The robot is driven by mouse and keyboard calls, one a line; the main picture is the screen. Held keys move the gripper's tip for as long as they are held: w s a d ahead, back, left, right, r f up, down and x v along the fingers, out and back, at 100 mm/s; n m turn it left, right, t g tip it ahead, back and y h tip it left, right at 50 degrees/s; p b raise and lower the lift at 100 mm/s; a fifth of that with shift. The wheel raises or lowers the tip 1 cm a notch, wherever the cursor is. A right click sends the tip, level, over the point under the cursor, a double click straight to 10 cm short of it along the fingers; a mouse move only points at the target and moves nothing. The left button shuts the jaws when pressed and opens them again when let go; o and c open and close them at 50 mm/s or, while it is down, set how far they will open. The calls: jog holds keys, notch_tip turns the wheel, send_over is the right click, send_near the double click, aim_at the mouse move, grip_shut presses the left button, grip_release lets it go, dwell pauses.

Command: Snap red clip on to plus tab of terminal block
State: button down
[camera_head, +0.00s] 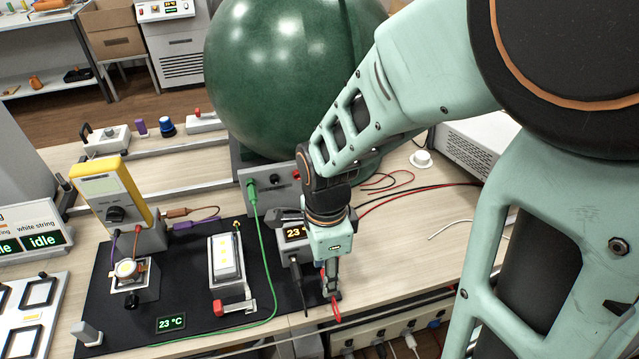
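My gripper (333,291) points down at the right edge of the black mat, near the table's front edge. Its fingers look close together on a red clip (336,309), whose red end shows below the fingertips. Part of it is hidden by the fingers. A small grey box with an orange "23" display (294,233) stands just left of my gripper, partly covered by my wrist. A black lead (303,293) hangs at its front. I cannot clearly make out the terminal block or its plus tab; my gripper may cover them.
A white LED panel in a holder with red parts (226,260) stands on the black mat (190,275). A yellow meter (112,195) stands behind left. A green lead (264,260) crosses the mat. A large green sphere (285,75) stands behind. The table at right is mostly clear.

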jog(key=shift+w, duration=0.1)
jog(key=shift+w+a, duration=0.15)
jog(key=shift+w, duration=0.3)
jog(key=shift+s, duration=0.15)
jog(key=shift+s, duration=0.4)
jog(key=shift+w, duration=0.15)
dwell(1.2)
jog(key=shift+w, duration=0.4)
jog(key=shift+s, duration=0.15)
jog(key=shift+s, duration=0.4)
